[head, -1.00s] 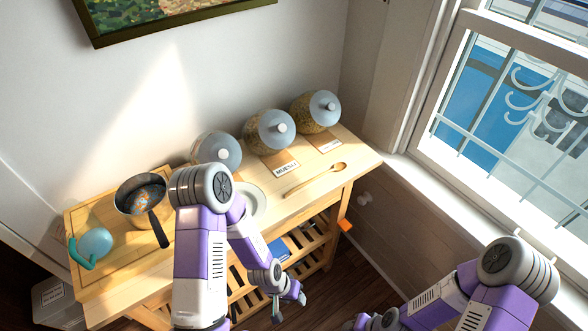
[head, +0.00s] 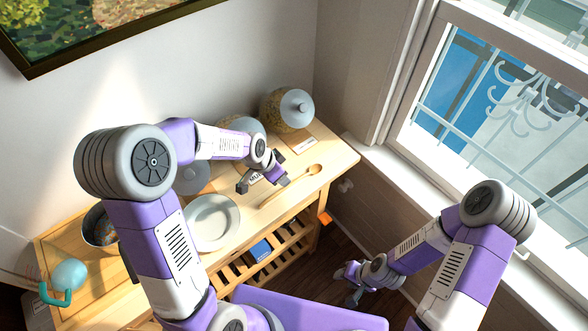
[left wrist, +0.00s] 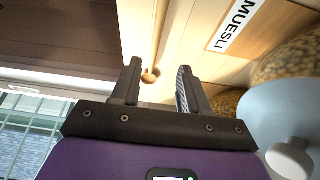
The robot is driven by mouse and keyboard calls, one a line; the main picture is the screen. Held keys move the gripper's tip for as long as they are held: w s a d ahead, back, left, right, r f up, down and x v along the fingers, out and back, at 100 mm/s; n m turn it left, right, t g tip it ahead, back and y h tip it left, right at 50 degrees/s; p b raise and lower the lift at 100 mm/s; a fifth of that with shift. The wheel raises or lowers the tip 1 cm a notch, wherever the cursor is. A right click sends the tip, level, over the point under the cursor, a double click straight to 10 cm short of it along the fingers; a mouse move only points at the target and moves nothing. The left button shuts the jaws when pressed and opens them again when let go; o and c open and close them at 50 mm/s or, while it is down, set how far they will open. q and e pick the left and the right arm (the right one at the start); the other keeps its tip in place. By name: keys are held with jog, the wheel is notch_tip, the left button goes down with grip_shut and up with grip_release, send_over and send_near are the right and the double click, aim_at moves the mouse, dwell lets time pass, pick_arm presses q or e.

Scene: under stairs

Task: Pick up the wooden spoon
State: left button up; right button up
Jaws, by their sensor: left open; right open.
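The wooden spoon (head: 314,169) lies on the wooden table, its bowl toward the table's right end and its handle running down-left. My left gripper (head: 263,186) is open and empty above the table, near the handle in the head view; I cannot tell its exact height. In the left wrist view, a small rounded wooden end, probably the spoon's (left wrist: 150,76), shows between the open fingers (left wrist: 160,68), nearer the left one. My right gripper (head: 346,287) is open and empty, low over the floor, away from the table.
Lidded glass jars (head: 287,108) stand along the table's back, with a MUESLI card (left wrist: 238,20) in front. A plate (head: 212,222) lies left of the spoon. A pan (head: 98,228) and a teal-handled round object (head: 69,276) are farther left. The window (head: 500,100) borders the right side.

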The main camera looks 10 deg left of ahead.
aim_at(291, 185)
pick_arm(q)
jog(key=x, duration=0.7)
jog(key=shift+s+d+f, duration=0.1)
jog(key=shift+s+d, duration=0.1)
jog(key=shift+s, duration=0.1)
grip_shut()
